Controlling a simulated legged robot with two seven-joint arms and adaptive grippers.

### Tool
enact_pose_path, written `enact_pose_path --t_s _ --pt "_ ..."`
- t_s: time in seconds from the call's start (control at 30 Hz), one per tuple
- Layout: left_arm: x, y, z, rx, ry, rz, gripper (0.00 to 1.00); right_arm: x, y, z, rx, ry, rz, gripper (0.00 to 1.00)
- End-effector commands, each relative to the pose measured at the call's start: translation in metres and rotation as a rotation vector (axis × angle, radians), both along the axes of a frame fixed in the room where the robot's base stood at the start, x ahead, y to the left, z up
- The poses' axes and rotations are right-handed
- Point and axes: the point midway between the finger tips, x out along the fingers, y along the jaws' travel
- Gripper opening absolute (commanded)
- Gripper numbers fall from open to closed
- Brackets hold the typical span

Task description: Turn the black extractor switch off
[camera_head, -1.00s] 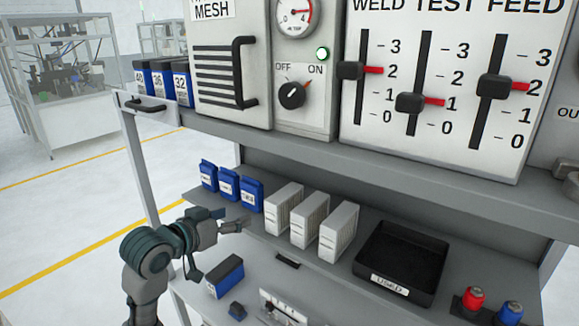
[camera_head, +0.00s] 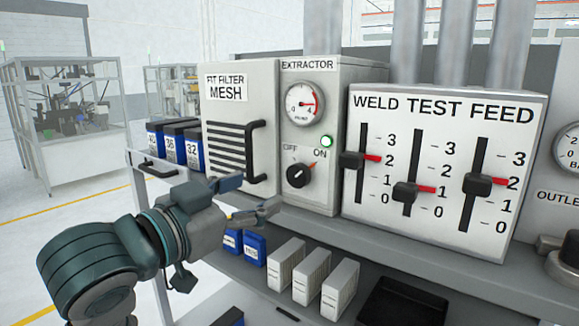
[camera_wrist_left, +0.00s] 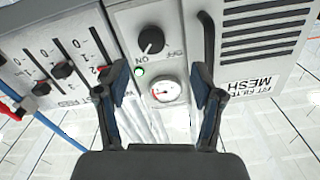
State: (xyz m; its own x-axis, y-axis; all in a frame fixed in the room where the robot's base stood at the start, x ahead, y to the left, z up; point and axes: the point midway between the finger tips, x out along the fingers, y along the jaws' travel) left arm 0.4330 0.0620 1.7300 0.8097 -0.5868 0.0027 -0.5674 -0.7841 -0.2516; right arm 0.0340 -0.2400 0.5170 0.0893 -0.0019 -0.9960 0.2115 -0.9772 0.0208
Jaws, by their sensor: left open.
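The black extractor switch (camera_head: 299,175) is a round knob on the white extractor panel, between the OFF and ON labels. Its pointer mark leans toward ON, and the green lamp (camera_head: 326,141) above it is lit. My left gripper (camera_head: 252,198) is open and empty, left of and below the switch, in front of the filter panel's lower part. In the left wrist view the panel appears upside down. There the switch (camera_wrist_left: 150,40) lies beyond the two spread fingers of the gripper (camera_wrist_left: 160,82), apart from them.
A black handle (camera_head: 255,152) sticks out of the filter panel left of the switch. The weld test feed panel (camera_head: 440,225) with three sliders stands at the right. Blue boxes (camera_head: 174,143) stand at the left; white boxes (camera_head: 312,277) and a black tray (camera_head: 400,303) are on the lower shelf.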

Motion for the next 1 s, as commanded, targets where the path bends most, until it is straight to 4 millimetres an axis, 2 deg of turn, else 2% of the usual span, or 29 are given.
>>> enact_pose_path --t_s 0.1,0.33,0.53,0.8,1.0 --pt "0.023 -0.025 0.003 0.007 0.004 -0.003 0.67 0.000 -0.002 0.013 0.004 0.000 0.000 0.40" --pt "0.054 -0.058 0.002 0.012 0.001 -0.003 0.67 0.001 -0.002 0.026 0.004 -0.002 0.002 0.40" --pt "0.066 -0.059 0.001 0.006 -0.001 -0.002 0.67 0.002 -0.002 0.030 0.004 -0.002 0.002 0.40" --pt "0.067 -0.049 0.000 0.000 -0.001 -0.001 0.67 0.001 -0.008 0.029 -0.004 -0.001 0.002 0.40" --pt "0.068 -0.054 0.000 0.003 -0.001 0.000 0.17 0.002 -0.002 0.029 0.003 -0.001 0.000 0.40"
